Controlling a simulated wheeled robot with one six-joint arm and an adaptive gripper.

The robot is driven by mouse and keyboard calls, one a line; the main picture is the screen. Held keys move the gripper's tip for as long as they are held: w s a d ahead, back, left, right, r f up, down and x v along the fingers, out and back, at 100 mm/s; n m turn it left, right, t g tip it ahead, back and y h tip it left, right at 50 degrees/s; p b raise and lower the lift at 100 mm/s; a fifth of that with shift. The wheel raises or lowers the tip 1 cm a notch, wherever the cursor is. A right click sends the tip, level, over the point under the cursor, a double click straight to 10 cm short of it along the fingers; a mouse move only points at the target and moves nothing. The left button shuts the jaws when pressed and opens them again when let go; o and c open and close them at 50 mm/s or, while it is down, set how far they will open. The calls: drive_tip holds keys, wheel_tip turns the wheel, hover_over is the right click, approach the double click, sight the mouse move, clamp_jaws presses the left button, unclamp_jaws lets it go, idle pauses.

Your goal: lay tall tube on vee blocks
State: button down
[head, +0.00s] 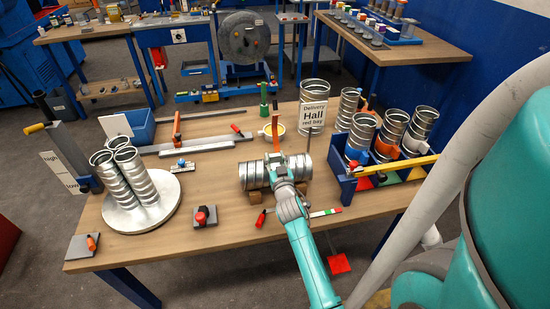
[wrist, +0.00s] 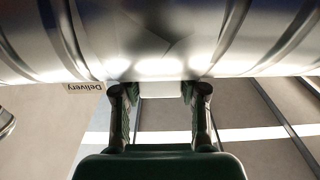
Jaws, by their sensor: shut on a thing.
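The tall tube (head: 255,175), a shiny ribbed metal duct, lies on its side in the middle of the workbench, lengthwise left to right. It is at the wooden vee blocks (head: 255,197), which show under its lower edge. I cannot tell whether it bears fully on them. My gripper (head: 281,168) reaches it from the front and is shut on the tube around mid-length, covering part of it. In the wrist view the tube (wrist: 60,40) fills the top, and my two gripper fingers (wrist: 160,92) meet its lower edge.
A round plate (head: 165,213) with several standing tubes is at left. A blue divided tray (head: 345,187) with several tubes is at right. A red-handled tool (head: 262,217) and a dark block with a red knob (head: 205,217) lie in front.

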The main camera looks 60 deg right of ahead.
drive_tip(key=c, duration=0.5)
unclamp_jaws()
drive_tip(key=shift+c, duration=0.2)
drive_tip(key=shift+s+a, duration=0.1)
drive_tip(key=shift+a, duration=0.05)
drive_tip(key=v, duration=1.1)
drive_tip(key=shift+s+a, duration=0.25)
